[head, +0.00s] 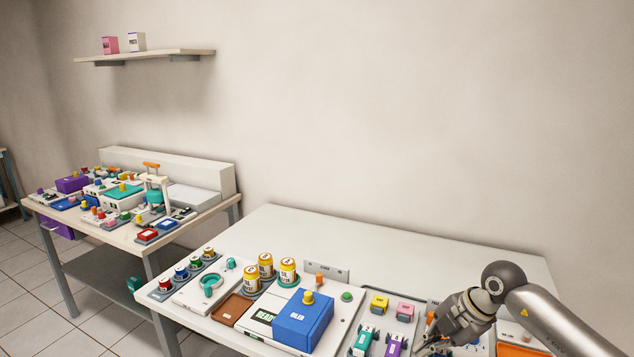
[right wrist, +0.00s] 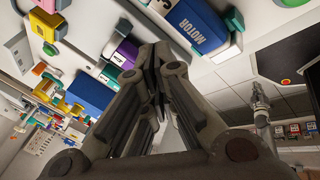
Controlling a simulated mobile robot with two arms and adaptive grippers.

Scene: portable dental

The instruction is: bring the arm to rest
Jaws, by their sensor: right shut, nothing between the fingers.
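My right arm (head: 560,325) comes in from the lower right in the head view. Its gripper (head: 428,347) is low over the front right part of the white table, beside the small coloured blocks. In the right wrist view the gripper's fingers (right wrist: 153,65) are together with nothing between them. A blue block marked MOTOR (right wrist: 193,27) shows beyond the fingertips there. My left gripper is in neither view.
The white table (head: 420,262) holds a blue box (head: 303,318), yellow-labelled cans (head: 265,264), a teal block (head: 363,340) and a purple block (head: 394,345). Its back right is clear. A second crowded table (head: 110,235) stands at left, below a wall shelf (head: 150,56).

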